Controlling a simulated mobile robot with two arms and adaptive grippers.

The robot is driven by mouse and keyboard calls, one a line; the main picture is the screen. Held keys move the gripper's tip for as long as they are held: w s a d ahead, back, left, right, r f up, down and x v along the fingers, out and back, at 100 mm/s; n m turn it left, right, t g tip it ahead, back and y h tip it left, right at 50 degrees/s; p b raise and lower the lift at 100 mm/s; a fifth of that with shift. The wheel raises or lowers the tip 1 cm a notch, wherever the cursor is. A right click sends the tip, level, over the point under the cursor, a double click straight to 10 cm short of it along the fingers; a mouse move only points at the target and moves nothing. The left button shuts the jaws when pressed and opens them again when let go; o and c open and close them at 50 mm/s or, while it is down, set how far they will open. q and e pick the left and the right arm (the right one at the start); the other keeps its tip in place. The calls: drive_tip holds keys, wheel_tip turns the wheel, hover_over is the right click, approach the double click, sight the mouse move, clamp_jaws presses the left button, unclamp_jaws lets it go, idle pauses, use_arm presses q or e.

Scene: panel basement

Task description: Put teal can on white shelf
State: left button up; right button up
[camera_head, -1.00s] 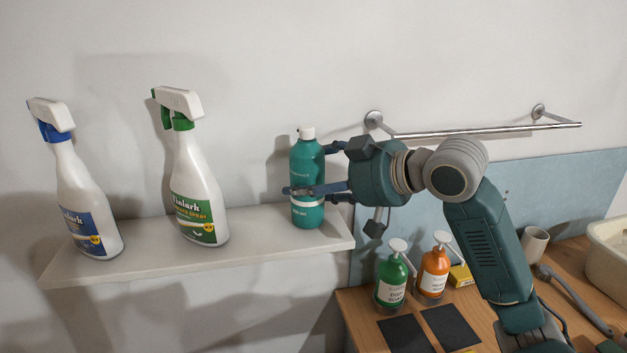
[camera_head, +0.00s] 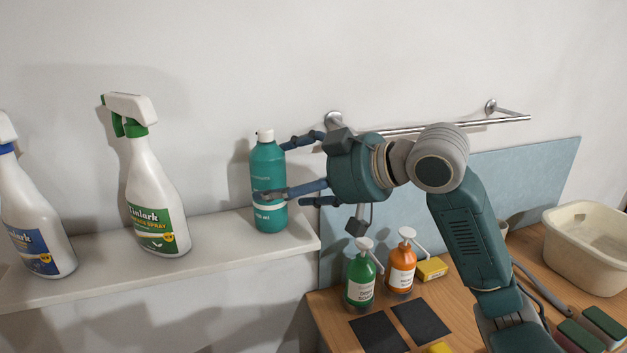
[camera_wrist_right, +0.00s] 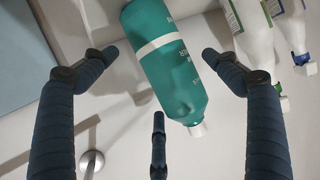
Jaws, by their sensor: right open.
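The teal can (camera_head: 268,165), a bottle with a white cap, stands upright on the white shelf (camera_head: 215,245) near its right end. My right gripper (camera_head: 274,172) is open at the can's right side, with one finger reaching across its front. In the right wrist view, the teal can (camera_wrist_right: 165,60) shows between the spread fingers (camera_wrist_right: 160,58), with visible gaps on both sides. My left gripper is not in view.
A green-labelled spray bottle (camera_head: 155,200) and a blue-labelled one (camera_head: 35,225) stand left on the shelf. A metal rail (camera_head: 440,127) is on the wall behind my arm. Green (camera_head: 360,280) and orange (camera_head: 401,268) pump bottles and a cream basin (camera_head: 590,250) are on the wooden counter.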

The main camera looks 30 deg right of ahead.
drive_tip(key=b+v, duration=0.2)
drive_tip(key=v, duration=0.6)
drive_tip(key=shift+s, duration=0.3)
drive_tip(key=shift+d, duration=0.15)
